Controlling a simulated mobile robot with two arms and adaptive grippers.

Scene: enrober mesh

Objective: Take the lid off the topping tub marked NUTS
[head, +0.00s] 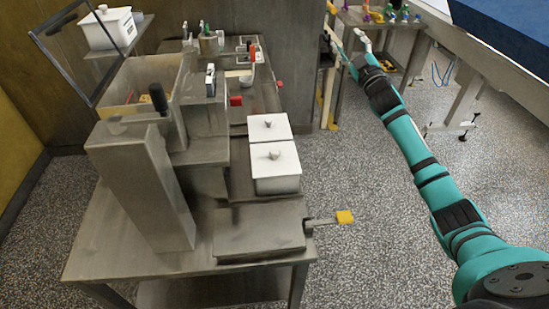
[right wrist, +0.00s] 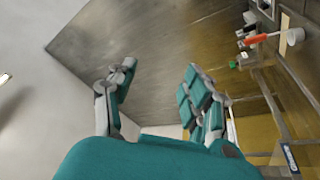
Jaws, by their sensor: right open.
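Two white lidded tubs stand one behind the other on the steel machine in the head view, a nearer tub (head: 276,178) and a farther tub (head: 268,127). My right gripper (head: 346,39) is open and empty, beyond and to the right of the two tubs. Its spread fingers also show in the right wrist view (right wrist: 158,78). My left gripper is out of view.
The steel table (head: 190,255) fills the left front. A yellow-ended handle (head: 345,217) sticks out at its right. A side table (head: 375,18) with colourful items stands at the back. Speckled floor (head: 355,175) lies clear between the machine and my right arm.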

